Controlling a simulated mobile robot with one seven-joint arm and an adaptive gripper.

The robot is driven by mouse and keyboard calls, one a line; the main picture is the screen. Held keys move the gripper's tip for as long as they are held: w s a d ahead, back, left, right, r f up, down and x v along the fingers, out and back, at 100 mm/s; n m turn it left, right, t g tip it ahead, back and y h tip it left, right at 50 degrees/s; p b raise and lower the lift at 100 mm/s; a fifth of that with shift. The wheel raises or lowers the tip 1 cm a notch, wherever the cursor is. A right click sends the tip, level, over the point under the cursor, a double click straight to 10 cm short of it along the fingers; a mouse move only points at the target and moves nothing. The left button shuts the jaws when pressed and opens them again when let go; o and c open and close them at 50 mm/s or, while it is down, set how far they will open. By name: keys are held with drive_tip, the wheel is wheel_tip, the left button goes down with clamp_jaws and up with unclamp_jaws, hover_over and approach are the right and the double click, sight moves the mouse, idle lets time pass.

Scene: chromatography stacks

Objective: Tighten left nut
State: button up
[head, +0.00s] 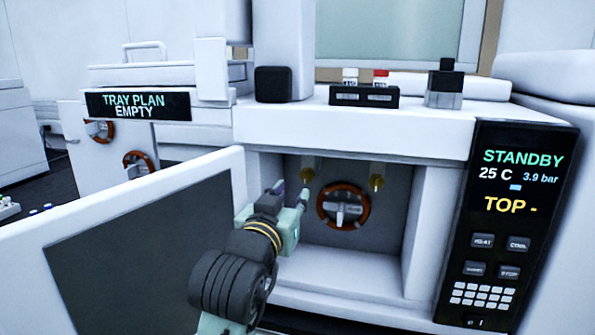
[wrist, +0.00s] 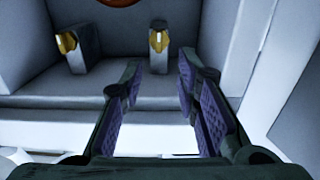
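Two brass nuts sit at the top of the open compartment's back in the head view: the left nut (head: 308,175) and the right nut (head: 376,183). My gripper (head: 291,193) is at the compartment's left side, with its fingertips just short of the left nut. In the wrist view my gripper (wrist: 160,73) is open, with nothing between its purple-padded fingers. Two brass fittings on grey blocks show beyond the fingertips there. That view seems upside down, so the fitting nearer the fingers' line seems to be the left nut (wrist: 158,40), the other the right nut (wrist: 67,42).
An orange-ringed dial (head: 343,207) is on the compartment's back wall. An open white door (head: 150,195) stands left of my arm. A display panel (head: 510,220) reads STANDBY, 25 C, 3.9 bar and TOP -. A vial rack (head: 364,96) stands on top.

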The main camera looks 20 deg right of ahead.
sight(305, 176)
drive_tip(key=p+x, duration=0.2)
drive_tip(key=x, duration=0.8)
drive_tip(key=shift+d+r, duration=0.1)
drive_tip(key=shift+d, duration=0.05)
drive_tip(key=shift+c, duration=0.5)
clamp_jaws()
